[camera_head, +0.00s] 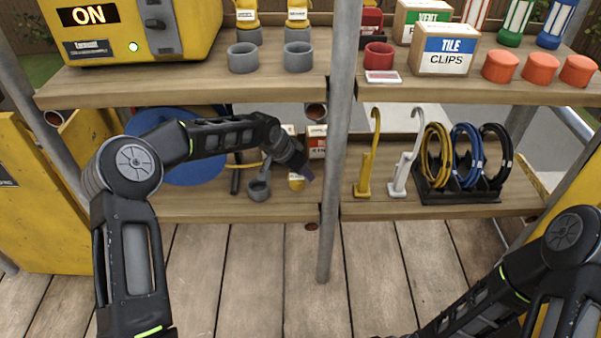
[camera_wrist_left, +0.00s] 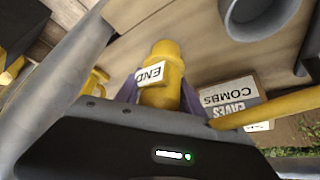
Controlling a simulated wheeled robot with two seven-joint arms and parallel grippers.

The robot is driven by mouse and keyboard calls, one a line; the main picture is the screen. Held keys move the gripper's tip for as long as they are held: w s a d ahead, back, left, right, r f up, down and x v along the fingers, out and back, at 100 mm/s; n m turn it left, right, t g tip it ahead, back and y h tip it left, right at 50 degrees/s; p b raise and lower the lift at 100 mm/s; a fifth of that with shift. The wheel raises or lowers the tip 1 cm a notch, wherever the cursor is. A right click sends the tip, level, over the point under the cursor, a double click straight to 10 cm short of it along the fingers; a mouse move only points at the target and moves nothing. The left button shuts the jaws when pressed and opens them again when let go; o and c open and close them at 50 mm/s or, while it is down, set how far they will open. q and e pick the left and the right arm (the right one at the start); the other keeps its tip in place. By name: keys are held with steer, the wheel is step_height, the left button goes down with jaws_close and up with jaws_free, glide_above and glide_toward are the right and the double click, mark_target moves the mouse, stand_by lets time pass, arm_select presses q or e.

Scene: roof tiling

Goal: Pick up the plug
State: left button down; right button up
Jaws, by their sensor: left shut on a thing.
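A yellow plug (camera_wrist_left: 166,72) with a white label reading END shows in the left wrist view, between the two fingers of my left gripper (camera_wrist_left: 160,94). The gripper is shut on it. In the head view my left gripper (camera_head: 305,172) is at the lower shelf, left of the grey upright pole, and a little of the yellow plug (camera_head: 296,184) shows below it. I cannot tell whether the plug touches the shelf. My right arm is at the lower right of the head view; its gripper is out of the picture.
A grey pole (camera_head: 338,150) stands close to the right of my left gripper. A grey cup-like piece (camera_head: 259,189) is to its left. The upper shelf (camera_head: 300,90) overhangs the lower shelf (camera_head: 440,208). Yellow and white hooks and a cable rack (camera_head: 459,193) stand right of the pole.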

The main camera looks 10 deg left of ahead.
arm_select(q)
step_height(320, 180, up, 2)
steer(key=shift+p, duration=0.3)
steer(key=s+a+p, duration=0.2)
steer(key=s+a, duration=0.2)
steer(key=s, duration=0.3)
steer(key=s+a+p, duration=0.2)
steer(key=s+a, duration=0.3)
steer(key=s, duration=0.3)
steer(key=shift+s+f, duration=0.25)
steer(key=shift+f, duration=0.05)
steer(key=shift+a, duration=0.1)
